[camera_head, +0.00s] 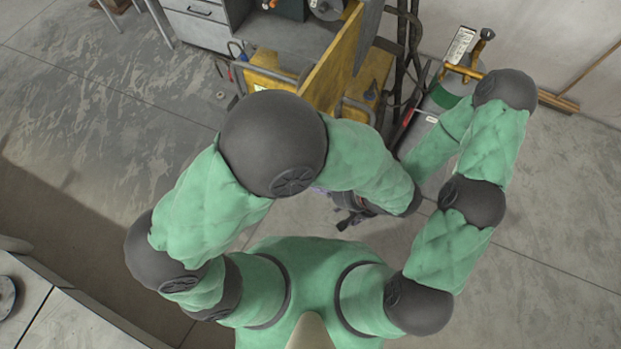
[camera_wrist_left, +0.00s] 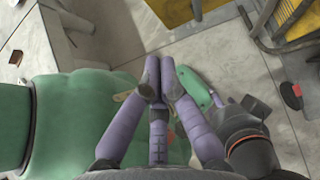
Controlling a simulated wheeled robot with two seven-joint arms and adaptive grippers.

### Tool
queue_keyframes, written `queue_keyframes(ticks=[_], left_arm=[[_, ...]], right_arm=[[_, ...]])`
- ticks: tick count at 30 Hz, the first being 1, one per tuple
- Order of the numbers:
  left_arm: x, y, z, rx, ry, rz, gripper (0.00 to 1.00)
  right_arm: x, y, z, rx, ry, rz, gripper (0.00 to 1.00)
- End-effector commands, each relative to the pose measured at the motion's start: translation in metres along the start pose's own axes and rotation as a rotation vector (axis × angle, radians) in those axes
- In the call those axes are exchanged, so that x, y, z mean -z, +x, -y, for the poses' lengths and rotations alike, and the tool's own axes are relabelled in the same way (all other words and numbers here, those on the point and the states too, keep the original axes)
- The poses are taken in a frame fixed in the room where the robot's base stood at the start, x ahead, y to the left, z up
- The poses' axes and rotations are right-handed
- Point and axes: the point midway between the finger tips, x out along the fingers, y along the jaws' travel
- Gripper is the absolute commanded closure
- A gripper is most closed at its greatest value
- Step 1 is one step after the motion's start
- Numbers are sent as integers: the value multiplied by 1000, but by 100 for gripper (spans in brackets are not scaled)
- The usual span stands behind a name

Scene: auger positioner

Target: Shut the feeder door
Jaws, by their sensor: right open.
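A yellow panel (camera_head: 335,62), which looks like the feeder door, stands out from the yellow machine (camera_head: 268,78) at the top middle of the head view. Its hinge and latch are not clear. A yellow part of the machine (camera_wrist_left: 178,10) shows at the top of the left wrist view. My left gripper (camera_wrist_left: 157,78) has purple fingers whose tips meet with nothing seen between them; in the head view it is nearly all hidden behind my left arm. My dark right gripper (camera_head: 346,209) is open and empty, below the machine; it also shows in the left wrist view (camera_wrist_left: 250,122).
A grey cabinet with drawers (camera_head: 198,22) stands left of the machine. Dark hoses (camera_head: 405,50) hang to its right. A grey and green cylinder (camera_head: 445,97) and a wooden rail (camera_head: 556,101) are near the wall. The floor at left and lower right is clear.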

Motion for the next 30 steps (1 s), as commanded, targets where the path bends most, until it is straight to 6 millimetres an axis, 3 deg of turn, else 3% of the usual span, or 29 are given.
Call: queue_keyframes(ticks=[19,24,30], left_arm=[[4,96,-1,-5,-3,-3,100],[-17,110,-1,-6,-4,-4,100],[-26,118,-1,-5,-3,-3,100]], right_arm=[[2,63,-22,0,0,0,49],[3,64,-23,0,0,0,49],[3,65,-23,0,0,0,49]])
